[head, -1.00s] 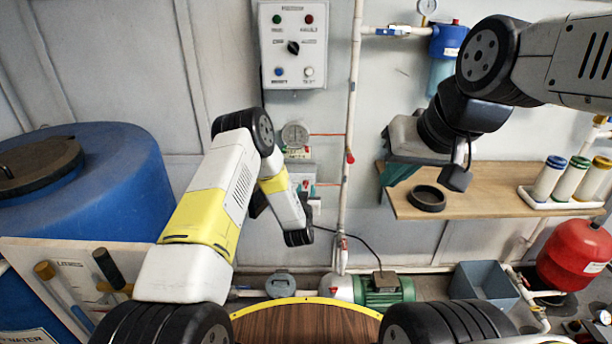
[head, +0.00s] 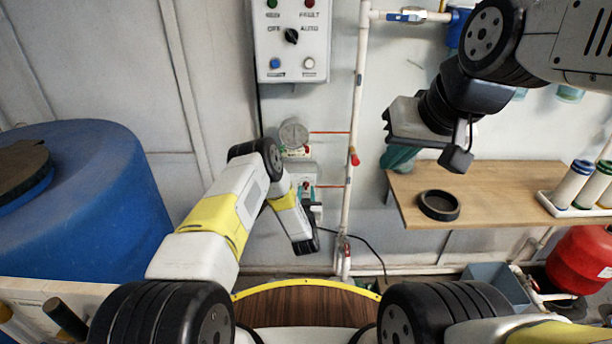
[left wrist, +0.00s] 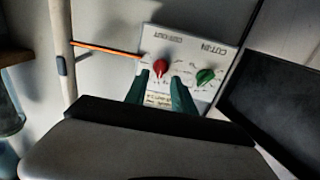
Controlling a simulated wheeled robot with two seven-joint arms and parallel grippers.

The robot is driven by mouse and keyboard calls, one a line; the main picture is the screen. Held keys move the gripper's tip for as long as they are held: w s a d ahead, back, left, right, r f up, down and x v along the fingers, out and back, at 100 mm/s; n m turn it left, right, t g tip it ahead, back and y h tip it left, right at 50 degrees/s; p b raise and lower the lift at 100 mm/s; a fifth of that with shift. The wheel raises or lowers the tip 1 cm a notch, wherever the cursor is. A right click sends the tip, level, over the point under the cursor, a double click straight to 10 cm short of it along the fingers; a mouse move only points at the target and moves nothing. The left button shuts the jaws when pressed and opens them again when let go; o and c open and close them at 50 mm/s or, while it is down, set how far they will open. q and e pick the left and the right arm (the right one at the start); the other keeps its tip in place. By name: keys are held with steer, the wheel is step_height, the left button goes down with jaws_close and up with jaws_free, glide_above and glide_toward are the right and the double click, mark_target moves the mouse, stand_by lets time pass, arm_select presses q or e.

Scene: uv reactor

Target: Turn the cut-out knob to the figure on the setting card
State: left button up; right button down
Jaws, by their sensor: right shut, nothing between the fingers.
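The red cut-out knob (left wrist: 161,67) is on a pale control box in the left wrist view, which shows it roughly upside down. A green cut-in knob (left wrist: 205,76) is beside it. A small card (left wrist: 158,99) with red print shows between my fingers, its figure too small to read. My left gripper (left wrist: 161,80) is open, its teal fingers on either side of the red knob; I cannot tell whether they touch it. In the head view, my forearm partly hides the box (head: 299,170). My right gripper (head: 398,158) is shut and empty above a wooden shelf.
A grey control panel (head: 291,42) is on the wall above the box. A white pipe (head: 357,110) runs down to its right. The wooden shelf (head: 510,180) holds a black ring (head: 438,205) and several bottles. A blue tank (head: 100,210) fills the left side.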

mark_target(306, 186)
arm_select(q)
steer(key=shift+w, duration=1.2)
jaws_close()
steer(key=shift+m, duration=0.3)
steer(key=m, duration=0.5)
steer(key=shift+d+m, duration=0.3)
steer(key=m, duration=0.5)
steer(key=shift+d+f+m, duration=0.1)
steer(key=shift+f+m, duration=0.15)
steer(key=shift+m, duration=0.05)
